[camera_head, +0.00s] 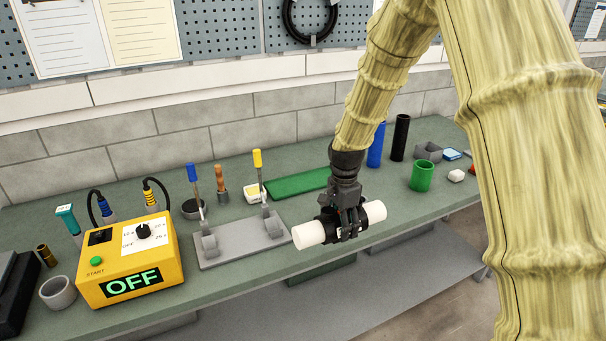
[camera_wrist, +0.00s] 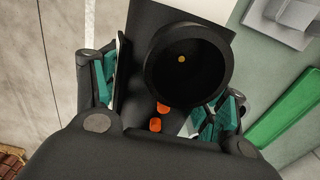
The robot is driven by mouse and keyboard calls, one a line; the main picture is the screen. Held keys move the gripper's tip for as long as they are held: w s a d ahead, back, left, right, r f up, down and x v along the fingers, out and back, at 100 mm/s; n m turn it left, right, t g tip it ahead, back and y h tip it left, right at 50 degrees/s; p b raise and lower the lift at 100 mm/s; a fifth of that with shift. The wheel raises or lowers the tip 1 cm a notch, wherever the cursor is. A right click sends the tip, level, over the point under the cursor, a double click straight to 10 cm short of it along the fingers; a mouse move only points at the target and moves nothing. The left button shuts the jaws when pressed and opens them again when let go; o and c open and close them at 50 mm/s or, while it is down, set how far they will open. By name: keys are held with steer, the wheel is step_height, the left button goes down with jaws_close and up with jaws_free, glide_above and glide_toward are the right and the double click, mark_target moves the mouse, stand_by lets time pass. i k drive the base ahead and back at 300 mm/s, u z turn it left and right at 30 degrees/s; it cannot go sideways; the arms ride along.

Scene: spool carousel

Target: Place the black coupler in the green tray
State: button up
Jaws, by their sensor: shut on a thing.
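My gripper (camera_head: 347,226) is shut on the black coupler (camera_head: 327,228), above the front part of the bench. White pipe-like ends (camera_head: 310,235) stick out on both sides of the coupler. In the wrist view the black coupler (camera_wrist: 135,75) lies between the fingers, with a round dark opening and orange spots facing the camera. The green tray (camera_head: 297,184) lies flat on the bench behind my gripper, partly hidden by it and the arm. A green strip, likely its edge, shows at the right in the wrist view (camera_wrist: 285,115).
A grey clamp plate (camera_head: 240,247) with upright levers stands left of my gripper. A yellow control box (camera_head: 130,265) reads OFF. Blue (camera_head: 376,146) and black (camera_head: 400,138) cylinders and a green cup (camera_head: 422,175) stand at the right. A brick wall rises behind.

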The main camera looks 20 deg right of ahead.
mark_target(298, 184)
steer(key=i, duration=1.4)
steer(key=u, duration=0.05)
